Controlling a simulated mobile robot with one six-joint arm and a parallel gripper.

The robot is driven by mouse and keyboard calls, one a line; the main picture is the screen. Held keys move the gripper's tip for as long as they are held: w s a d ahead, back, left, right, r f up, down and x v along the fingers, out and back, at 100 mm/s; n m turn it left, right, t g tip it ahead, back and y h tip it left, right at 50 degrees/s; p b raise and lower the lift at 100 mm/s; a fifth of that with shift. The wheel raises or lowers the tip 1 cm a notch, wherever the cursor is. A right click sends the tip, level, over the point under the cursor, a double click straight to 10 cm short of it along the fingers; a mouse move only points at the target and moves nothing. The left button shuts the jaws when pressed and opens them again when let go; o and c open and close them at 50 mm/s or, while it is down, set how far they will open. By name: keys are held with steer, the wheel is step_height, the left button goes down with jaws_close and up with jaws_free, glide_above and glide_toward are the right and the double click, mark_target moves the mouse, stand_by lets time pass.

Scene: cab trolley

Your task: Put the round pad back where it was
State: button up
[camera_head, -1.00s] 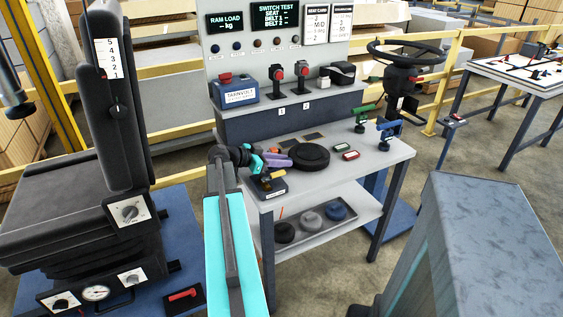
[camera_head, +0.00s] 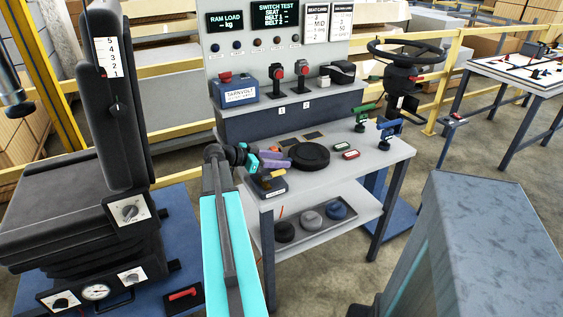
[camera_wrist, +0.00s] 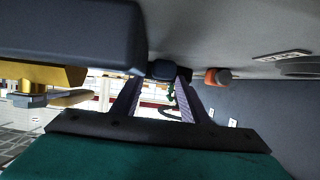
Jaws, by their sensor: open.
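A black round pad (camera_head: 309,156) lies flat on the grey workbench top (camera_head: 368,160), right of my gripper. My gripper (camera_head: 284,162), with purple fingers, is just above the bench top, pointing right towards the pad. The fingers are apart and nothing is held. In the wrist view my gripper (camera_wrist: 155,95) is open, its two fingers framing a gap. I cannot tell whether the pad shows there. More round pads, one black (camera_head: 285,232), one grey (camera_head: 311,220) and one blue (camera_head: 336,210), lie in a tray on the lower shelf.
A dark block with a yellow part (camera_head: 268,181) stands at the bench's near left corner, close below my gripper. Green (camera_head: 364,116) and blue (camera_head: 389,131) clamps stand at the right edge. A console (camera_head: 290,112) rises behind. Two small labelled red and green-topped blocks lie right of the pad.

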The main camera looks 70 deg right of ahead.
steer(key=b+v, duration=0.1)
steer(key=v, duration=0.9)
steer(key=shift+w+a+r, duration=0.1)
steer(key=shift+w+a, duration=0.05)
stand_by(0.5)
